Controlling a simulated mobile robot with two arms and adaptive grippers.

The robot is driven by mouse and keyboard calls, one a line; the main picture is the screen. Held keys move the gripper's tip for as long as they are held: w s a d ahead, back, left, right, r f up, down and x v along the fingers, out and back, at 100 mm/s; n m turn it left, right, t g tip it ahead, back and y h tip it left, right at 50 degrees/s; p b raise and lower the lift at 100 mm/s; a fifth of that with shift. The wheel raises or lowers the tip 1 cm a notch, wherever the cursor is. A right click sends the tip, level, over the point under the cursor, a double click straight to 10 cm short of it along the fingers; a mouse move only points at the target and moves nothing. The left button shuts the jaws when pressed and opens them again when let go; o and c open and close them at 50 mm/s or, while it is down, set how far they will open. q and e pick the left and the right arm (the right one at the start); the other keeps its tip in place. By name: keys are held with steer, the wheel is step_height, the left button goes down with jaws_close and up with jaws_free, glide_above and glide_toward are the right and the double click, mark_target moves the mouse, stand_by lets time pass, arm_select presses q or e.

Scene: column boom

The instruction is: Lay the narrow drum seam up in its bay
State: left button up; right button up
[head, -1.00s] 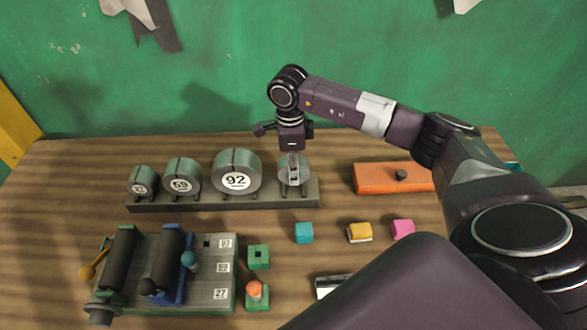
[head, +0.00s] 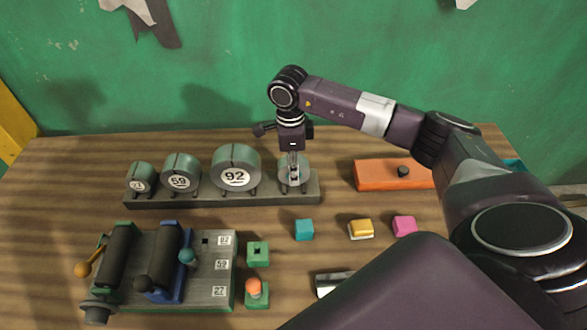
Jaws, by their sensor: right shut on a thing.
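My right gripper (head: 293,172) points straight down at the right end of the grey rack (head: 160,202). It is shut on the narrow drum (head: 304,171), a grey-green disc whose face is partly hidden behind the fingers. The drum is at its bay, upright over the rack's supports; whether it rests on them is hard to tell. Its seam and label cannot be made out. To its left stand the 92 drum (head: 236,165), the 59 drum (head: 181,170) and a smaller drum (head: 141,177), with dark seam lines near the top of the larger two. My left gripper is not in view.
A panel (head: 208,285) with black rollers and knobs stands front left, beside two green blocks (head: 258,250). Teal (head: 304,230), yellow (head: 360,229) and pink (head: 404,226) blocks lie front right. An orange box (head: 378,178) is right of the rack. A green wall (head: 380,50) stands behind.

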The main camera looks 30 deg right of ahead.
steer(key=o, duration=1.4)
steer(key=shift+c, duration=0.2)
steer(key=shift+r, duration=0.1)
steer(key=r, duration=1.1)
steer(key=shift+w+a+r, duration=0.1)
steer(key=shift+a+r, duration=0.1)
steer(key=shift+r, duration=0.2)
